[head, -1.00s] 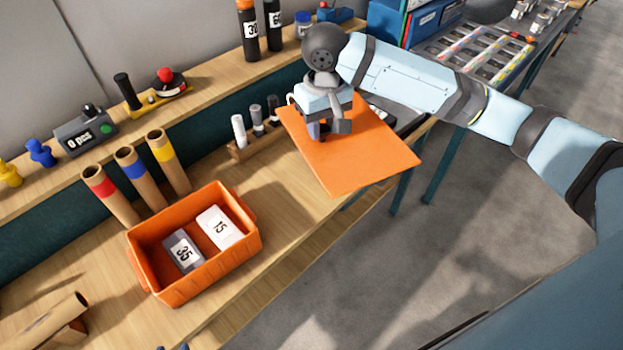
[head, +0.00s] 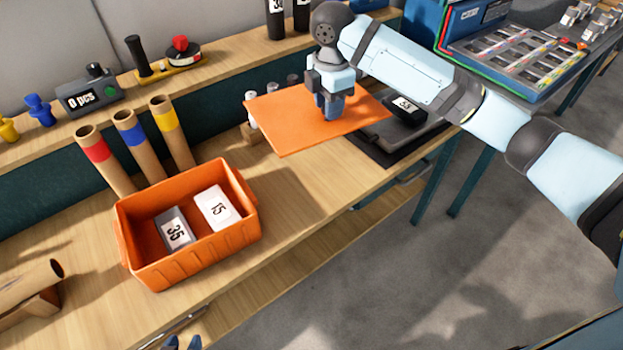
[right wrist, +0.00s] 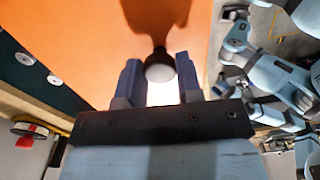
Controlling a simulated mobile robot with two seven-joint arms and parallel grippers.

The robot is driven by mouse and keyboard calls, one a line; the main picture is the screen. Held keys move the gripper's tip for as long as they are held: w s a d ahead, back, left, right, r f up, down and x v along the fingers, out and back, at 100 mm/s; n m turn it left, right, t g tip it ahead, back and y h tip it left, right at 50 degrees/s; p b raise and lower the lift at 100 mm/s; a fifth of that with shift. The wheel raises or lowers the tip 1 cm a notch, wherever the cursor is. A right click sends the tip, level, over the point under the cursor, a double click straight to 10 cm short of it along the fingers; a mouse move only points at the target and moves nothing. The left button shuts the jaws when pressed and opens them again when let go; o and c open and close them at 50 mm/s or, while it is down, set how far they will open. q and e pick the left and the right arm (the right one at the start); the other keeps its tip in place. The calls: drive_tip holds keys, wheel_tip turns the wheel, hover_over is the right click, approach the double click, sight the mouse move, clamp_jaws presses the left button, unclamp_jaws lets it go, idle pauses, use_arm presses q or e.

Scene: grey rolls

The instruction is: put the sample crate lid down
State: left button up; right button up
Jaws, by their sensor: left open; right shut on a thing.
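The orange sample crate lid (head: 285,120) is a flat sheet held in the air above the bench. My right gripper (head: 333,108) is shut on its knob; in the right wrist view the knob (right wrist: 160,65) sits between the two fingers. The lid lies to the right of and behind the open orange crate (head: 195,262), apart from it. The crate holds a grey block marked 35 (head: 174,230) and a white block marked 15 (head: 218,207). My left gripper (head: 183,343) shows only its blue fingertips at the bottom edge, open and away from the lid.
Red, blue and yellow banded tubes (head: 125,120) stand behind the crate. A rack of small bottles (head: 251,130) is partly hidden by the lid. A dark mat with a black labelled item (head: 405,109) lies right of it. Bare bench (head: 300,195) shows between crate and mat.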

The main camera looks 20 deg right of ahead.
drive_tip(key=shift+w+a+f+n, duration=0.15)
drive_tip(key=shift+w+f+n, duration=0.15)
drive_tip(key=shift+n, duration=0.4)
drive_tip(key=shift+f+b, duration=0.3)
drive_tip(key=shift+f, duration=0.05)
wheel_tip(320, 180, down, 19)
drive_tip(key=shift+f+b, duration=0.2)
drive_tip(key=shift+b, duration=0.4)
drive_tip(key=o, duration=1)
